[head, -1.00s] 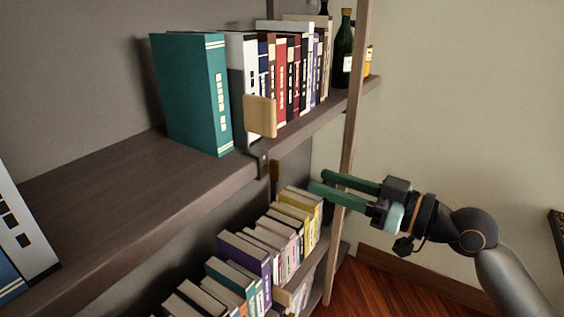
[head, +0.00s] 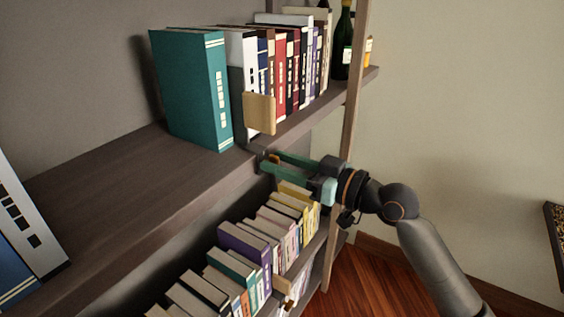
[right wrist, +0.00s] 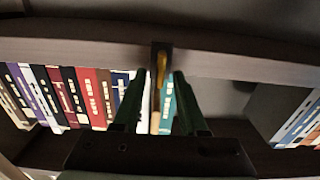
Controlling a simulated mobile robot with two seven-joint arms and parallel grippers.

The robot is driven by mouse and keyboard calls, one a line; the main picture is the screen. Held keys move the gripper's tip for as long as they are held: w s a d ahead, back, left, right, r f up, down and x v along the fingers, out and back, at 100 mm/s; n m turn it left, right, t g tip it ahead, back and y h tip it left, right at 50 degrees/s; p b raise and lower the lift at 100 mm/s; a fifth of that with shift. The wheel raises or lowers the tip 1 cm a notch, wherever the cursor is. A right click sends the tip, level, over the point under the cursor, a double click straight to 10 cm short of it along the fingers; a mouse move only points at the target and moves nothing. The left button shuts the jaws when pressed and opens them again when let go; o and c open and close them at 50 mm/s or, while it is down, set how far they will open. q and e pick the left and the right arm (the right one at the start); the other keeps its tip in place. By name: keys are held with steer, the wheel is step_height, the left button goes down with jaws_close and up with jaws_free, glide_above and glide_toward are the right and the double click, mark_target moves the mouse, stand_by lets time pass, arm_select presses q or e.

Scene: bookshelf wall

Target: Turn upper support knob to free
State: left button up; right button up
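The upper support knob is a small yellow-gold piece on a dark bracket at the upper shelf's front edge. In the right wrist view the knob (right wrist: 161,68) lies between and just beyond my fingertips, with the dark bracket (right wrist: 154,50) behind it. In the head view the knob (head: 274,159) is small and partly hidden by my green fingers. My right gripper (head: 269,160) is open, one finger on each side of the knob. I cannot tell whether either finger touches it. It also shows open in the right wrist view (right wrist: 159,79). My left gripper is not in view.
The upper shelf (head: 120,185) carries a large teal book (head: 195,90), a row of books, a wooden block (head: 259,114) and a green bottle (head: 344,45). A lower row of books (head: 245,240) sits below my gripper. A wooden post (head: 354,100) stands near my wrist.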

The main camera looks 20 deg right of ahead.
jaws_close()
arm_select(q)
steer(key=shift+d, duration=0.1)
